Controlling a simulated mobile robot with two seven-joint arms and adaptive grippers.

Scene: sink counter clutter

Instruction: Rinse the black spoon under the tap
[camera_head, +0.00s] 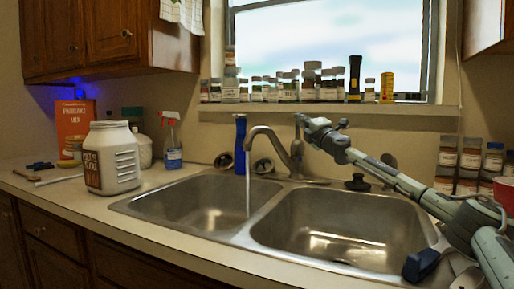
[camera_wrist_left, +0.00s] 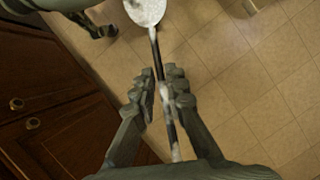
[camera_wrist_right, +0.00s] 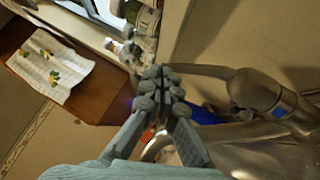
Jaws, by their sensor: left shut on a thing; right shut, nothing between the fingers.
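The black spoon (camera_wrist_left: 166,72) shows only in the left wrist view. Its bowl (camera_wrist_left: 146,10) is covered in whitish, speckled stuff, with pale patches on the handle. My left gripper (camera_wrist_left: 161,86) is shut around the handle, above a tiled floor; it is out of the head view. The tap (camera_head: 268,138) runs a stream of water (camera_head: 247,185) into the left basin (camera_head: 192,203) near the divider. My right gripper (camera_head: 299,118) is shut and empty beside the top of the tap body. In the right wrist view its fingertips (camera_wrist_right: 160,88) are close to the tap (camera_wrist_right: 255,95); contact cannot be told.
The right basin (camera_head: 335,225) looks empty under my right arm. A white jar (camera_head: 112,158), a spray bottle (camera_head: 172,143) and a blue bottle (camera_head: 240,145) stand left and behind. Spice jars (camera_head: 467,160) stand at right. Wooden cabinets (camera_wrist_left: 50,110) border the floor.

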